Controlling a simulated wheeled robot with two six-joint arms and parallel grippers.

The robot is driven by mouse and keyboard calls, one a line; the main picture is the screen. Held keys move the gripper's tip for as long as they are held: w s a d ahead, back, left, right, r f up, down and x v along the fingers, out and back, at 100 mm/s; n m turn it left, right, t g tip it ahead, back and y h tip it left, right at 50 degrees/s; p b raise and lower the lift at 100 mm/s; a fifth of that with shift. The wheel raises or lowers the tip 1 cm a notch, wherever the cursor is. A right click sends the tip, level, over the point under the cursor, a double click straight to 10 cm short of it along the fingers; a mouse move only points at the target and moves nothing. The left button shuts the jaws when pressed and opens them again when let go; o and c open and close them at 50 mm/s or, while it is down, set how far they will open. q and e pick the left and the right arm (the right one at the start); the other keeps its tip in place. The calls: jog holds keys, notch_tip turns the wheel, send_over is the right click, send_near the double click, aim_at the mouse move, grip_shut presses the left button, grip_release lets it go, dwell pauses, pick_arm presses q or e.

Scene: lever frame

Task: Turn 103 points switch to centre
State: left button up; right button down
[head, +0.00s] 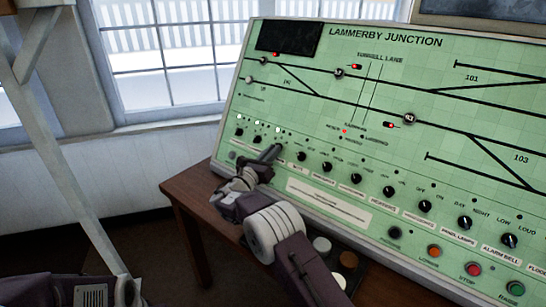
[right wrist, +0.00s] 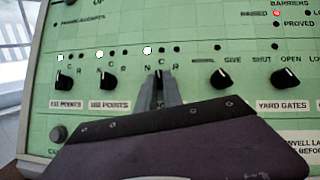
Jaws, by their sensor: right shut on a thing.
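The green control panel (head: 330,90) is titled Lammerby Junction. My right gripper (head: 274,152) reaches its lower left row of knobs. In the right wrist view my right gripper (right wrist: 160,90) is shut on the third black knob (right wrist: 158,74), whose markings above read N, C, R. The knob's pointer looks near upright, but the fingers cover most of it. Its name plate is hidden behind the gripper. Above it the left lamp (right wrist: 147,50) is lit white; the middle and right lamps are dark. My left gripper is not in view.
Left of the held knob are the 101 points knob (right wrist: 63,80) and 102 points knob (right wrist: 105,77). A further black knob (right wrist: 221,79) stands to its right. Coloured push buttons (head: 473,268) line the panel's lower edge. The panel stands on a brown wooden desk (head: 185,190).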

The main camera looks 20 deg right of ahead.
jog(key=shift+w+a+m+g+h, duration=0.1)
jog(key=shift+m+g+h, duration=0.65)
jog(key=shift+m, duration=0.65)
jog(key=c, duration=1.5)
grip_release()
jog(key=p+v, duration=0.1)
jog(key=v, duration=0.8)
jog(key=shift+a+f, duration=0.1)
jog(key=shift+f, duration=0.05)
